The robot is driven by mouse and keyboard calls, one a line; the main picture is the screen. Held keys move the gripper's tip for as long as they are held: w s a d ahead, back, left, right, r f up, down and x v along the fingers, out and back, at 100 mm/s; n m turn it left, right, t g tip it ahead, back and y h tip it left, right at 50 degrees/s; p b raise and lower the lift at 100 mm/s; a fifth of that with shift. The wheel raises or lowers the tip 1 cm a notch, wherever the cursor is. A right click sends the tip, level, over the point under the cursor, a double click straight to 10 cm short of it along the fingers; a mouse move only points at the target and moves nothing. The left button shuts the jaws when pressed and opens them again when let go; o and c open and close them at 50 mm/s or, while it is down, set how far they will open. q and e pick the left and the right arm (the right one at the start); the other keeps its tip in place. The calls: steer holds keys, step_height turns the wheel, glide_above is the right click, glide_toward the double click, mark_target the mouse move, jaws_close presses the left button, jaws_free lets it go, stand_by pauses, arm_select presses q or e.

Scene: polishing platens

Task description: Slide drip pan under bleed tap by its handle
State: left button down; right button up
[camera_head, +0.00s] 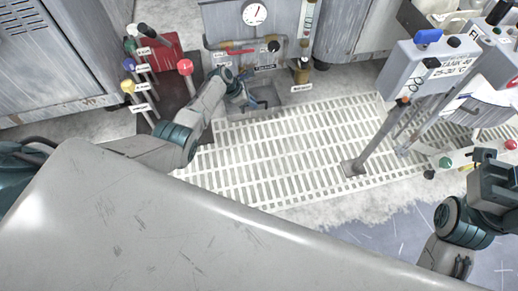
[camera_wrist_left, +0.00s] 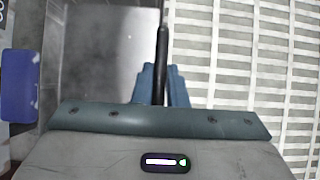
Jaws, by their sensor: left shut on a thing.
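The drip pan, which looks like a flat grey metal tray (camera_head: 270,91), lies on the floor in front of the pipe panel. It also shows in the left wrist view as a grey surface (camera_wrist_left: 108,50). Its dark upright handle (camera_wrist_left: 162,50) stands between the blue fingers of my left gripper (camera_wrist_left: 160,88), which is shut on it. In the head view my left gripper (camera_head: 252,103) is low at the pan's near side, and hides part of it. A small brass fitting (camera_head: 300,72), possibly the bleed tap, sits right of the pan. My right gripper (camera_head: 490,160) is at the right edge, its fingers unclear.
A pipe panel with a gauge (camera_head: 254,13) and red lever (camera_head: 240,51) stands behind. Labelled levers with coloured knobs (camera_head: 185,67) stand left. A pale slatted grating (camera_head: 300,150) covers the floor to the right. A control box on a post (camera_head: 378,140) rises from it.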

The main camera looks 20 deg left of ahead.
arm_select(q)
steer(key=shift+w+a, duration=0.2)
steer(key=shift+w, duration=0.1)
steer(key=shift+w+a+b, duration=0.3)
steer(key=shift+w+b, duration=0.25)
steer(key=shift+b, duration=0.05)
steer(key=c, duration=1.4)
jaws_free()
steer(key=shift+o, duration=0.2)
